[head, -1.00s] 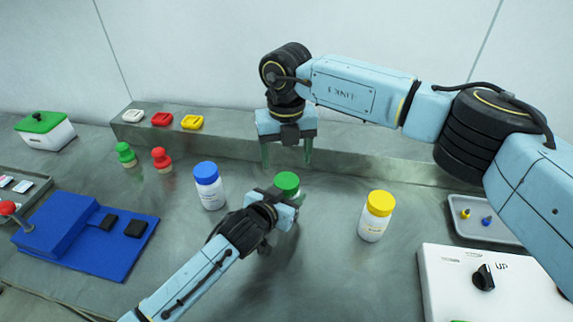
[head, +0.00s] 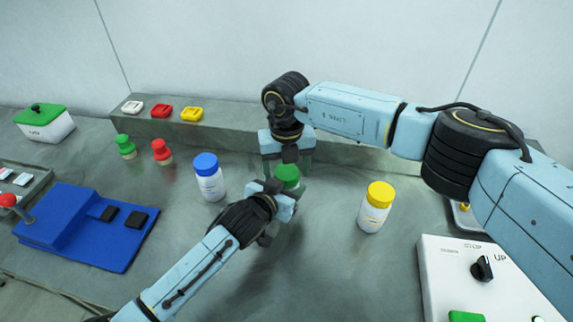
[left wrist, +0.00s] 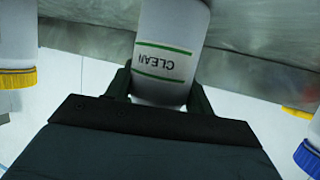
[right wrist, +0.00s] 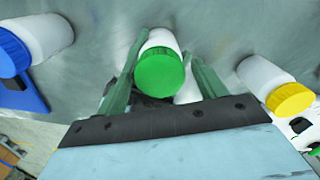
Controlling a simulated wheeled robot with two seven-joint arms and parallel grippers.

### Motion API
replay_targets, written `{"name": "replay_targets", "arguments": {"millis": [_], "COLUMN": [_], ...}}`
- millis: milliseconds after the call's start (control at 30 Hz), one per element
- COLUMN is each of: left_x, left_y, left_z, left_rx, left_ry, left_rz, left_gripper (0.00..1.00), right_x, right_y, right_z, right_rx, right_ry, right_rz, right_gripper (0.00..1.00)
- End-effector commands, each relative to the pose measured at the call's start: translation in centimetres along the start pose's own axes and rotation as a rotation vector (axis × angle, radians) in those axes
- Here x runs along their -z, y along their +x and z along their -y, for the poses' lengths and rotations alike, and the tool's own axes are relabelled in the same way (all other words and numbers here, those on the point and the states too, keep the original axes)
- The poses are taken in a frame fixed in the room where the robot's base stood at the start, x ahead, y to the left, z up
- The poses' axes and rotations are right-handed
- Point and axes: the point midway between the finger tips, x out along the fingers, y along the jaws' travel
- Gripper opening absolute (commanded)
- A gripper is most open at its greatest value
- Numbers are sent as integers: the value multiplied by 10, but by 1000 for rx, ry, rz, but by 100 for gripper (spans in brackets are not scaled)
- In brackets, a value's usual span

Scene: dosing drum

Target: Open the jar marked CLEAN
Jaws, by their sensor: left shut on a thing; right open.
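The jar marked CLEAN is a white jar with green bands; its label shows upside down in the left wrist view (left wrist: 165,62). Its green lid (head: 287,174) shows in the head view, and also in the right wrist view (right wrist: 160,72). My left gripper (head: 280,200) is shut on the jar's body, from the near side. My right gripper (head: 288,165) is open and points down above the jar. In the right wrist view its two fingers stand on either side of the green lid, apart from it.
A blue-lidded jar (head: 208,178) stands left of the CLEAN jar and a yellow-lidded jar (head: 375,207) right of it. A raised ledge (head: 230,125) runs behind. A white panel with a black knob (head: 450,275) is at front right, a blue stand (head: 70,235) at left.

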Motion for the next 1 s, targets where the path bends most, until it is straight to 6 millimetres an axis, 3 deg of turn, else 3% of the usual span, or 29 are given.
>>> {"name": "replay_targets", "arguments": {"millis": [33, 367, 400, 533, 833, 1000], "left_x": [0, 0, 0, 0, 0, 0], "left_y": [0, 0, 0, 0, 0, 0], "left_z": [0, 0, 0, 0, 0, 0], "left_rx": [0, 0, 0, 0, 0, 0], "left_ry": [0, 0, 0, 0, 0, 0], "left_rz": [1, 1, 1, 1, 1, 1], "left_gripper": [0, 0, 0, 0, 0, 0], "right_x": [0, 0, 0, 0, 0, -1], "right_y": [0, 0, 0, 0, -2, -16], "right_z": [0, 0, 0, 0, 0, 0], "right_rx": [0, 0, 0, 0, 0, -1], "right_ry": [0, 0, 0, 0, 0, 0], "right_rz": [0, 0, 0, 0, 1, 3], "right_gripper": [69, 25, 56, 73, 74, 74]}}
